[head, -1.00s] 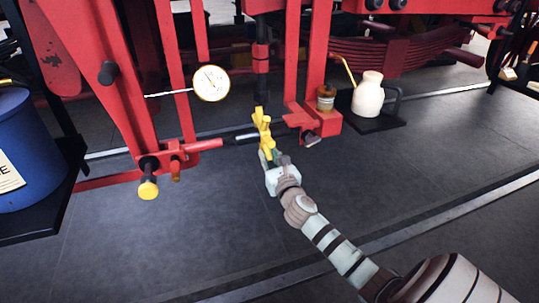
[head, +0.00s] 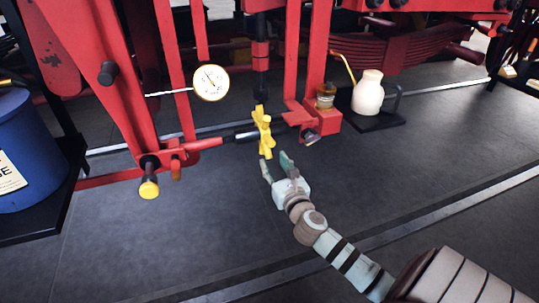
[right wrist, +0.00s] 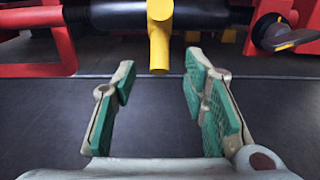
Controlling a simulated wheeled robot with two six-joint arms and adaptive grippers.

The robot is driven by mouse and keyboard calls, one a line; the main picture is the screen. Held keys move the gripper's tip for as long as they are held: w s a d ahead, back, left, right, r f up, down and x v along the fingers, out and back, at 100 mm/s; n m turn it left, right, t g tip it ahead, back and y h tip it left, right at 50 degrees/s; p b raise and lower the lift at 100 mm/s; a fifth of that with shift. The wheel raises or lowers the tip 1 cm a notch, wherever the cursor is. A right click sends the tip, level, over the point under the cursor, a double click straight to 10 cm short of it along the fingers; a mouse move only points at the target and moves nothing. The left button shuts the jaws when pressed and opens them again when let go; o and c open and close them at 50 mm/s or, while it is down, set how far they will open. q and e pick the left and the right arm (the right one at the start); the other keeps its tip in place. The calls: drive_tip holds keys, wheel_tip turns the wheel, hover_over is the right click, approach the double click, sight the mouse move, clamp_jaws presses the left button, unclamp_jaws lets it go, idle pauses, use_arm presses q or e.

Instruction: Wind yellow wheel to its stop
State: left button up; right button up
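The yellow wheel (head: 263,132) sits on the dark horizontal shaft between red frame parts in the head view. One yellow spoke (right wrist: 159,40) hangs down at top centre of the right wrist view. My right gripper (head: 275,160) is open and empty, just below and in front of the wheel. In the right wrist view its green-padded fingers (right wrist: 160,88) stand wide apart, with the spoke beyond and between them, apart from both. A white dial gauge (head: 211,82) with a needle is up and left of the wheel. My left gripper is not in view.
A blue drum (head: 28,150) stands at left. A yellow-capped knob (head: 149,188) hangs at lower left. The grey floor in front is clear.

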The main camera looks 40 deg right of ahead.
sight(273, 147)
drive_tip(key=shift+s+a, duration=0.1)
drive_tip(key=shift+s, duration=0.2)
drive_tip(key=r+p, duration=0.4)
drive_tip(key=p, duration=0.1)
drive_tip(key=s+r+p, duration=0.1)
drive_tip(key=r+p, duration=0.1)
drive_tip(key=shift+s+a, duration=0.1)
drive_tip(key=shift+a, duration=0.15)
drive_tip(key=x, duration=0.3)
drive_tip(key=f+b+x, duration=0.1)
drive_tip(key=x, duration=0.1)
drive_tip(key=shift+w+d+r, duration=0.15)
drive_tip(key=shift+w, duration=0.25)
clamp_jaws()
